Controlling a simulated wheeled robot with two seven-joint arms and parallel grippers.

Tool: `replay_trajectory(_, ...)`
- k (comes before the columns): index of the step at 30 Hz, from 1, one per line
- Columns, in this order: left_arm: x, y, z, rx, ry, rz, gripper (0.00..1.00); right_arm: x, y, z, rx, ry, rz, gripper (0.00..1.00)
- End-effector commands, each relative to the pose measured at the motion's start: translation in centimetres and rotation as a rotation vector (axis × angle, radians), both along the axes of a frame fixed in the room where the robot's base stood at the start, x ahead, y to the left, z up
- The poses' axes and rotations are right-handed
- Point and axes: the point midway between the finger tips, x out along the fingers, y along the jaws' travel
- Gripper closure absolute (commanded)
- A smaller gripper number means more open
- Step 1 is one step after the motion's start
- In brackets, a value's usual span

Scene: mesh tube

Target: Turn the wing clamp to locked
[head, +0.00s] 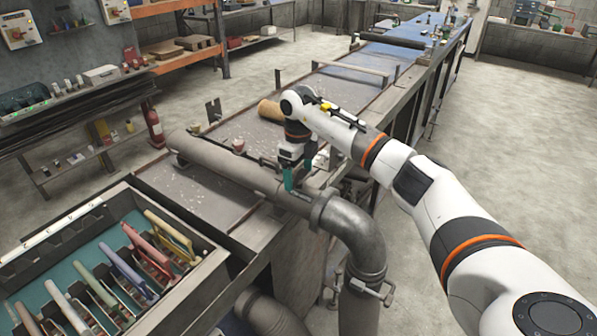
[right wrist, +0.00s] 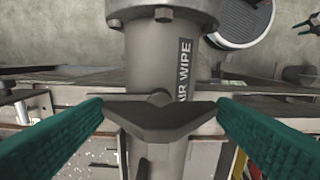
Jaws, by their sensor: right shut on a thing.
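The wing clamp (right wrist: 160,120) is a dark grey, two-winged piece on the grey pipe in the right wrist view. Its wings lie crosswise to the pipe, and a stem points toward the lower edge. The teal fingers of my right gripper (right wrist: 160,108) are shut on its two wing ends. In the head view, my right gripper (head: 298,174) points down at the grey pipe (head: 222,165), just left of the elbow flange. The clamp is too small and covered there to make out. My left gripper is not in view.
The pipe bends down at an elbow (head: 352,226) right of my gripper. A tray (head: 92,216) with several coloured-handled tools stands at lower left. A brown cylinder (head: 268,108) lies on the long bench behind. The pipe carries a label (right wrist: 185,70) reading "AIR WIPE", partly covered.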

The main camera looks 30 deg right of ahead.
Motion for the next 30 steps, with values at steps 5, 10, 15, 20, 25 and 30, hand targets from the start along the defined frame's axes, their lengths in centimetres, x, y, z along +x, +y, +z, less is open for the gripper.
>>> replay_trajectory(5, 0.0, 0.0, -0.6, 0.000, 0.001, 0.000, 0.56, 0.0, -0.1, 0.0, 0.000, -0.001, 0.091, 0.43)
replay_trajectory(10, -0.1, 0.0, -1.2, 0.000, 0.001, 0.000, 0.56, 0.0, -0.1, 0.0, -0.001, -0.002, 0.230, 0.43)
replay_trajectory(15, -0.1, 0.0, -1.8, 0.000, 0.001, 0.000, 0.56, 0.0, -0.1, 0.0, -0.001, -0.002, 0.391, 0.43)
replay_trajectory(20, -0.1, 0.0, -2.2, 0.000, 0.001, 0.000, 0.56, 0.1, -0.1, 0.0, -0.001, -0.003, 0.543, 0.43)
replay_trajectory(25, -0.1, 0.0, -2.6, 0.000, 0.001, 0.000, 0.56, 0.1, 0.0, 0.0, -0.001, -0.003, 0.705, 0.43)
replay_trajectory(30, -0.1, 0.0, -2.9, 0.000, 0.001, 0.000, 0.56, 0.0, 0.0, 0.1, 0.000, -0.002, 0.867, 0.43)
